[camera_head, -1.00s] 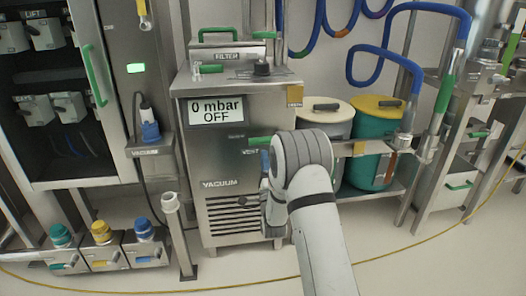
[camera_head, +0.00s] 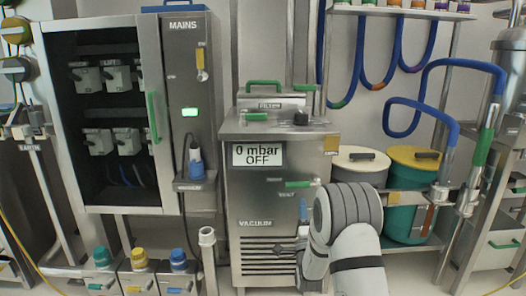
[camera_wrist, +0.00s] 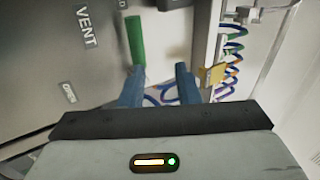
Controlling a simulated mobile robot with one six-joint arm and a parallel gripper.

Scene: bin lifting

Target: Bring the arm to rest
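My grey and white arm (camera_head: 348,225) reaches up from the bottom in the head view, in front of the steel vacuum unit (camera_head: 250,190). A green vent handle (camera_head: 297,184) is on the unit's front, above the gripper. It also shows in the wrist view (camera_wrist: 135,40), just beyond the left finger. The display reads 0 mbar OFF.
A cream-lidded bin (camera_head: 358,158) and a teal bin (camera_head: 402,222) with a yellow lid stand right of the unit. Blue hoses (camera_head: 432,66) hang above. Small capped boxes (camera_head: 139,278) and a white-topped post (camera_head: 207,240) are low left.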

